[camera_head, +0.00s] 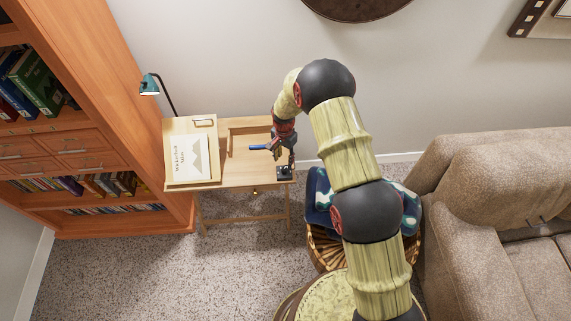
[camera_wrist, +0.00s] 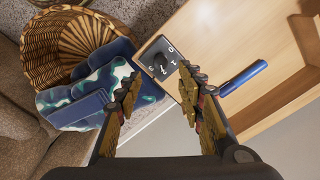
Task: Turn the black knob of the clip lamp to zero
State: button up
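The clip lamp has a teal shade (camera_head: 149,86) on a thin black stem behind the left end of the wooden desk. The black knob (camera_wrist: 158,60) sits on a dark plate with white digits 0 to 3 at the desk's corner. In the head view the knob (camera_head: 285,171) is at the desk's front right corner, small and partly unclear. Which digit it points to I cannot tell. My gripper (camera_wrist: 160,80) is open, its two fingers apart and empty, with the knob just beyond the gap between the tips. In the head view my gripper (camera_head: 282,157) is above the knob.
A blue pen-like object (camera_wrist: 243,78) lies on the desk (camera_head: 240,180) near my right finger. A wicker basket (camera_wrist: 75,45) with a blue patterned cloth (camera_wrist: 90,95) stands beside the desk. A sofa (camera_head: 490,190) is at right.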

aim_at(284, 169)
jog(key=shift+w+m, duration=0.15)
jog(key=shift+m, duration=0.15)
jog(key=shift+f, duration=0.35)
jog(key=shift+f+b, duration=0.4)
jog(key=shift+f, duration=3.15)
jog(key=shift+c, duration=0.2)
grip_shut()
